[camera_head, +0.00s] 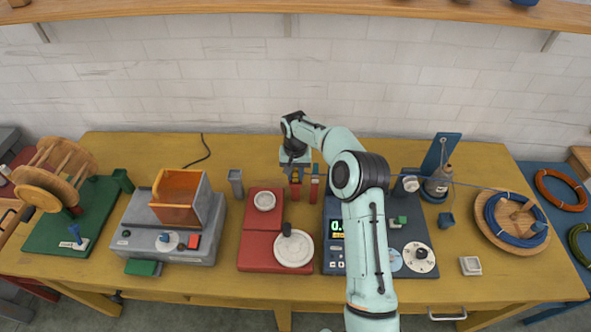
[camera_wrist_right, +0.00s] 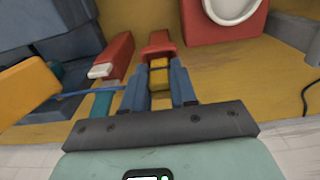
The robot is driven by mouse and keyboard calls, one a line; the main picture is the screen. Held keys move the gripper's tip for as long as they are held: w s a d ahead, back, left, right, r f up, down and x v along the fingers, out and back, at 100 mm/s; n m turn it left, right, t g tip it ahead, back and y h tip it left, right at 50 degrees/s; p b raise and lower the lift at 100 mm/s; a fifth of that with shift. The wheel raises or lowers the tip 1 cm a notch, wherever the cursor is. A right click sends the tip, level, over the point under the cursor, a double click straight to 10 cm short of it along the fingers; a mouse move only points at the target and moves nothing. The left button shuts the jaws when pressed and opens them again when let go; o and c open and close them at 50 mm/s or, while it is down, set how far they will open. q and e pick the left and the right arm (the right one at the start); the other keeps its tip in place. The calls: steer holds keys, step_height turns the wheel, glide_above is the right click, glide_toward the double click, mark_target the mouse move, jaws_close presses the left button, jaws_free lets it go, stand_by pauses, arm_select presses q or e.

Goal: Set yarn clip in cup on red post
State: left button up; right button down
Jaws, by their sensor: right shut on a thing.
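My right gripper (camera_head: 296,170) is at the back middle of the table, pointing down. In the right wrist view its two blue fingers (camera_wrist_right: 159,88) are shut on a small yellow yarn clip (camera_wrist_right: 159,76). The clip (camera_head: 297,175) shows small in the head view, at the top of a red post (camera_head: 295,191). In the right wrist view the post's red top (camera_wrist_right: 158,42) is just beyond the clip. I cannot tell whether the clip is inside the cup or only against it. My left gripper is not in view.
A second red post (camera_head: 314,187) stands close on the right. A red scale (camera_head: 260,245) with white dishes is in front, beside a dark panel (camera_head: 334,258) with a display. A grey machine (camera_head: 150,235) with an orange hopper (camera_head: 178,197) is left.

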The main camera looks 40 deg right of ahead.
mark_target(295, 172)
steer(key=shift+f, duration=0.1)
steer(key=c, duration=0.8)
jaws_free()
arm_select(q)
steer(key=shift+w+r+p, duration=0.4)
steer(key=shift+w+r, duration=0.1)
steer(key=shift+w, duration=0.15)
arm_select(e)
step_height(295, 172, up, 13)
steer(key=shift+r, duration=0.2)
